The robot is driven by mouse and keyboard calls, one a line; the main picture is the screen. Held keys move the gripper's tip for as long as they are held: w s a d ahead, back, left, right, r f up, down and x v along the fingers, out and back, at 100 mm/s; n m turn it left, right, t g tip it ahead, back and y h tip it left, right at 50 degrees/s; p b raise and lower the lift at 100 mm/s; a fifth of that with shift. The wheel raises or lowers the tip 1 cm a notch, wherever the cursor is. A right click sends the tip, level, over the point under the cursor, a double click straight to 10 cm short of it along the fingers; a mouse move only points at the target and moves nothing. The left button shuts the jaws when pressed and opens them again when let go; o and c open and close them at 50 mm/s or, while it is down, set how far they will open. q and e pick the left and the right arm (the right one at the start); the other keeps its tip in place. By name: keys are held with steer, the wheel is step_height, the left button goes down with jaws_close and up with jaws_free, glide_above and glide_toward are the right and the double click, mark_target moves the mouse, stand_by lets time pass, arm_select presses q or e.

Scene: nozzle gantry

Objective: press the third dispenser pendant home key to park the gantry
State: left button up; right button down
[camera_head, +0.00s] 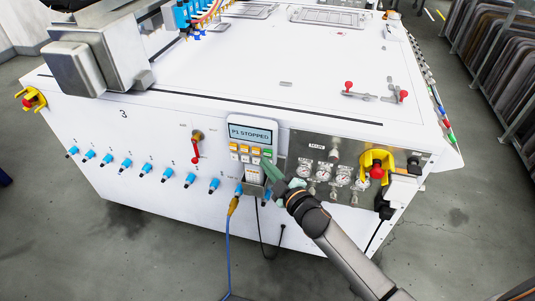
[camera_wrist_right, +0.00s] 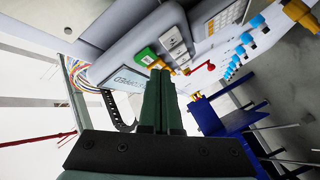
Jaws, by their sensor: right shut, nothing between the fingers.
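The pendant (camera_head: 252,117) is on the front face of the white machine, and its display (camera_head: 253,134) reads "P1 STOPPED". Below the display are rows of orange and white keys (camera_head: 240,149). A green key is at the right end of the keys; it shows clearly in the right wrist view (camera_wrist_right: 145,57). My right gripper (camera_head: 266,162) is shut and empty, just below and right of the keys. In the right wrist view its fingertips (camera_wrist_right: 160,72) lie close to the green key; I cannot tell whether they touch. My left gripper is not in view.
A panel with gauges (camera_head: 323,171) and a red button in a yellow guard (camera_head: 376,171) are right of the pendant. A red-handled lever (camera_head: 195,150) and a row of blue-capped fittings (camera_head: 145,169) are to the left.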

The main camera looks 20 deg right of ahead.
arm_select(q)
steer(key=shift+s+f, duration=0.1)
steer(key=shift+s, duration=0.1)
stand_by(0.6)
arm_select(e)
steer(key=shift+w+d, duration=0.1)
steer(key=shift+w, duration=0.05)
steer(key=shift+w+d, duration=0.15)
steer(key=shift+w, duration=0.05)
